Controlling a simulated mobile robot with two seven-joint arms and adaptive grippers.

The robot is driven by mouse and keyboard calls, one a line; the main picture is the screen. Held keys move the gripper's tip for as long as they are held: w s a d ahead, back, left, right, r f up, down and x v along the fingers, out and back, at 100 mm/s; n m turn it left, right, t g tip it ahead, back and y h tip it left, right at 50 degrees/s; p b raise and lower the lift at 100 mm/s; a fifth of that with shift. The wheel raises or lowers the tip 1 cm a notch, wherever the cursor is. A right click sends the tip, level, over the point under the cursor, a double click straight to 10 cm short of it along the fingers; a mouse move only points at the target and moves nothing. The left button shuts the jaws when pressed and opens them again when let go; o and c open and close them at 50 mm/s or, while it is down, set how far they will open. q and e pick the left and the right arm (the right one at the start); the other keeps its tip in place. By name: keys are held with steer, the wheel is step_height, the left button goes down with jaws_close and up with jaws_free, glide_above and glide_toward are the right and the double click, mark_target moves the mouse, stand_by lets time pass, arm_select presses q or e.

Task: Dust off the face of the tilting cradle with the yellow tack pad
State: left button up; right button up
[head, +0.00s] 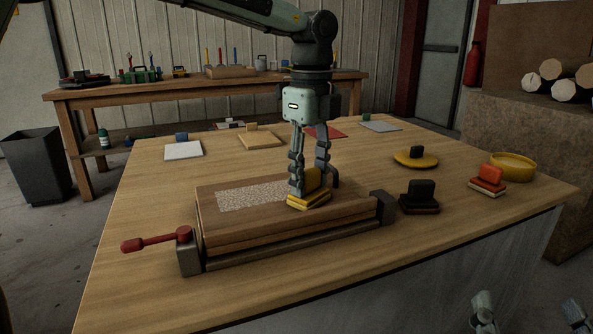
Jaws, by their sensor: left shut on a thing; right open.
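The tilting cradle (225,229) is a wooden block in a dark metal frame with a red handle, near the front middle of the table. A pale speckled patch (262,193) covers the left and middle of its top face. My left gripper (309,186), reaching down from above, is shut on the yellow tack pad (309,201). The pad is at the right part of the face, just right of the patch, and seems to touch it. My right gripper (530,314) is open and empty at the bottom right corner, only its fingertips showing.
Right of the cradle are a black block (420,196), a red-orange block (488,181), a yellow disc with a black knob (416,159) and a yellow bowl (513,166). Coloured sheets with small blocks lie along the back. The table's front left is clear; the red handle (150,242) sticks out left.

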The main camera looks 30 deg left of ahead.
arm_select(q)
steer(key=shift+w+d, duration=0.15)
steer(key=shift+w, duration=0.1)
steer(key=shift+w+a+p, duration=0.3)
steer(key=shift+w+a, duration=0.3)
steer(key=shift+a, duration=0.2)
steer(key=shift+w+a+p, duration=0.3)
steer(key=shift+w+a, duration=0.3)
steer(key=shift+a, duration=0.2)
steer(key=shift+s+a+f+b, duration=0.1)
steer(key=shift+s+a+b, duration=0.5)
steer(key=shift+s+a, duration=0.35)
steer(key=shift+s+a+b, duration=0.55)
steer(key=shift+s+a, duration=0.1)
steer(key=shift+s, duration=0.45)
steer(key=shift+s+a+b, duration=0.6)
steer(key=shift+s+a, duration=0.65)
steer(key=shift+s, duration=0.3)
steer(key=shift+s+a+b, duration=0.35)
steer(key=shift+s+a, duration=0.75)
steer(key=shift+s, duration=0.25)
steer(key=shift+s+a+b, duration=0.3)
steer(key=shift+s+a, duration=0.75)
steer(key=shift+s, duration=0.3)
steer(key=shift+w+a+p, duration=0.25)
steer(key=shift+a+p, duration=0.05)
steer(key=shift+a, duration=0.1)
steer(key=shift+w+a+p, duration=0.45)
steer(key=shift+w+a, duration=0.5)
steer(key=shift+a, duration=0.25)
